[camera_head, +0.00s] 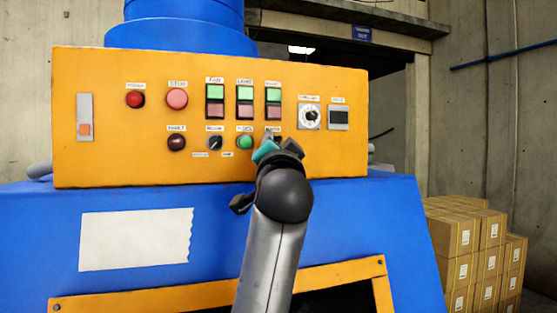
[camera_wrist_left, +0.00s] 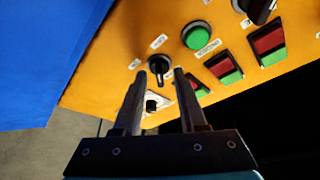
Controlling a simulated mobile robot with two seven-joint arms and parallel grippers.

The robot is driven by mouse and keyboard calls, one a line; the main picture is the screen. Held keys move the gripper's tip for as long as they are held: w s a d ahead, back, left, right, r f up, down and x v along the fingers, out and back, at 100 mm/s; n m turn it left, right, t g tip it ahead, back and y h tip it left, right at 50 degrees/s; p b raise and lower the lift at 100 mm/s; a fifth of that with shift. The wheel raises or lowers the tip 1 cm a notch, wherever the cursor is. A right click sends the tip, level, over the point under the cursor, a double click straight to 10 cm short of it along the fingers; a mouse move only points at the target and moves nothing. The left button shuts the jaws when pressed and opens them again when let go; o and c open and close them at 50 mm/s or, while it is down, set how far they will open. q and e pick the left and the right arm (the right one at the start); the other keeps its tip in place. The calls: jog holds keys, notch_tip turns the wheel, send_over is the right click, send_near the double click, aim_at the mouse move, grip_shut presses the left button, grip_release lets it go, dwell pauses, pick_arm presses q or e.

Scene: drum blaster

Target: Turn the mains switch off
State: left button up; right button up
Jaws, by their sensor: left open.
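The orange control panel (camera_head: 118,110) carries several buttons and switches. A black rotary switch (camera_wrist_left: 158,66) shows in the left wrist view, just beyond my fingertips and roughly between them; its label is too small to read. In the head view my gripper largely hides that switch, right of the green round button (camera_head: 244,142). My left gripper (camera_head: 275,146) is close in front of the lower right controls. In the left wrist view my left gripper (camera_wrist_left: 157,78) is open, its two fingers apart with nothing held. Whether they touch the switch cannot be told. My right gripper is not in view.
Another black rotary switch (camera_head: 215,143) sits left of the green button. Green-and-red rocker switches (camera_head: 273,102) stand above, and a white dial (camera_head: 309,116) to the right. The panel sits on a blue machine body (camera_head: 220,225). Stacked cartons (camera_head: 470,245) stand at the right.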

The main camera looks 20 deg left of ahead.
pick_arm(q)
jog(key=b+v, duration=0.5)
jog(key=v, duration=0.9)
jog(key=shift+s, duration=0.3)
